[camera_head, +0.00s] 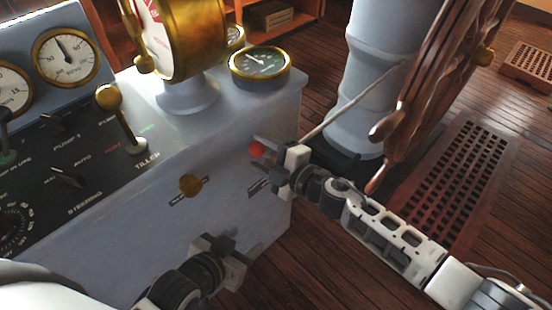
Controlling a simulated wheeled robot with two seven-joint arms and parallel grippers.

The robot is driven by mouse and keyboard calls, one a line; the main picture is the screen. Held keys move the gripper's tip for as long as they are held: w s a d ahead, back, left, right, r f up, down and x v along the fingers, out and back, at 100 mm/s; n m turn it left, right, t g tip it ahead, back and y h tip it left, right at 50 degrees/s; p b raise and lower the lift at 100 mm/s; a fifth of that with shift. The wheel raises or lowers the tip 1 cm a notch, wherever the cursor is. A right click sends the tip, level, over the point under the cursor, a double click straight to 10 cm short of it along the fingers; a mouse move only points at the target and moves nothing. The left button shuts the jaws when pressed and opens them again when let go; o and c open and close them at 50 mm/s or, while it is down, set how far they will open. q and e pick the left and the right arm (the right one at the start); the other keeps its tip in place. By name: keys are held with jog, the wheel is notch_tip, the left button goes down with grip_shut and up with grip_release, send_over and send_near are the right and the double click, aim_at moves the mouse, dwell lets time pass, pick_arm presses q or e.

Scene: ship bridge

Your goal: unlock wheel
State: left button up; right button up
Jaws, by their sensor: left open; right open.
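The wooden ship's wheel (432,85) stands at the right in front of a pale column. A small red knob (257,149) sits at the right end of the grey console's front face. My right gripper (264,168) is open at that face, with its upper finger beside the red knob. I cannot tell whether it touches the knob. A thin pale rod (350,103) slants from behind this gripper up toward the wheel; its lower end is hidden. My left gripper (224,250) is open and empty, low before the console front. A brass knob (190,185) is on the face above it.
The console (225,130) fills the left, with a tiller lever (118,112), dials and a brass telegraph (192,40) on top. The pale column (372,75) stands behind the wheel. A floor grating (455,175) lies to the right. Wooden floor shows between console and column.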

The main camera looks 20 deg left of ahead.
jog(key=shift+d, duration=0.1)
jog(key=p+v, duration=0.1)
jog(key=v, duration=1.4)
jog(key=shift+s+d, duration=0.2)
jog(key=shift+d, duration=0.15)
jog(key=shift+r, duration=0.1)
jog(key=s+d+f+m+t+h, duration=0.1)
jog(key=s+d+f+m+h, duration=0.4)
jog(key=m, duration=0.6)
jog(key=s+d+f+m+t+h, duration=0.2)
jog(key=s+d+f+m+h, duration=0.3)
jog(key=d+m, duration=0.5)
jog(key=shift+d+f+m+h, duration=0.25)
jog(key=shift+m+h, duration=0.55)
jog(key=shift+m, duration=0.4)
